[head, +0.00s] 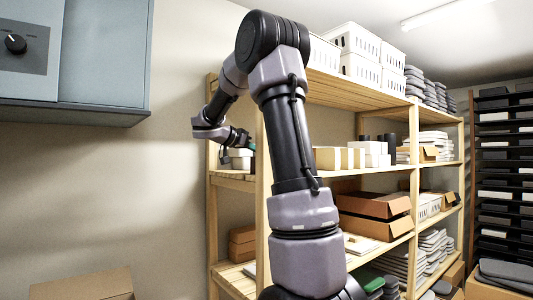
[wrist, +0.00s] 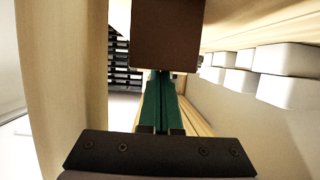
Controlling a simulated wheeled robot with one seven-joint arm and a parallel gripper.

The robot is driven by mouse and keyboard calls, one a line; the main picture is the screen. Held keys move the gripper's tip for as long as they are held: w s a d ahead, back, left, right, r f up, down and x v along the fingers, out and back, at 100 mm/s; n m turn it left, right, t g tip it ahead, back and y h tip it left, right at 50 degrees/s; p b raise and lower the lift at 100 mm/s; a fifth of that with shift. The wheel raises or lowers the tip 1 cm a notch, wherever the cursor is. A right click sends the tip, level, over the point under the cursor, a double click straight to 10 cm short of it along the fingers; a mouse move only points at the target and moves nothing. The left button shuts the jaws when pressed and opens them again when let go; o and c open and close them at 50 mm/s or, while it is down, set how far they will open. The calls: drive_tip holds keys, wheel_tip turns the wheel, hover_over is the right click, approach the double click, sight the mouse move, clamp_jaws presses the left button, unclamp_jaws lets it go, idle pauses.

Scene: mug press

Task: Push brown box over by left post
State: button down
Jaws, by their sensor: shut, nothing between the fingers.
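In the wrist view a brown box (wrist: 168,35) fills the top middle, just beyond the green fingertips of my gripper (wrist: 160,74). The fingers are together with nothing between them. The fingertips overlap the box's edge in the picture; I cannot tell whether they touch it. A pale wooden post (wrist: 62,80) stands at the left of the wrist view, with a gap between it and the box. In the head view my gripper (head: 251,146) is by the left end of the shelving, near a left post (head: 263,205). I cannot make out this box there.
Several white boxes (wrist: 285,75) line the right of the wrist view. In the head view the wooden shelf (head: 232,175) holds pale boxes (head: 334,158), and an open carton (head: 374,205) sits lower. A grey cabinet (head: 105,55) hangs at upper left.

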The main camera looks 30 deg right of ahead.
drive_tip(key=shift+a+f, duration=0.2)
drive_tip(key=shift+f, duration=0.25)
drive_tip(key=shift+w+a+r, duration=0.1)
drive_tip(key=shift+w+r, duration=0.05)
drive_tip(key=shift+r, duration=0.6)
drive_tip(key=shift+a+r, duration=0.15)
drive_tip(key=shift+a, duration=0.05)
drive_tip(key=v, duration=1)
drive_tip(key=shift+f, duration=0.3)
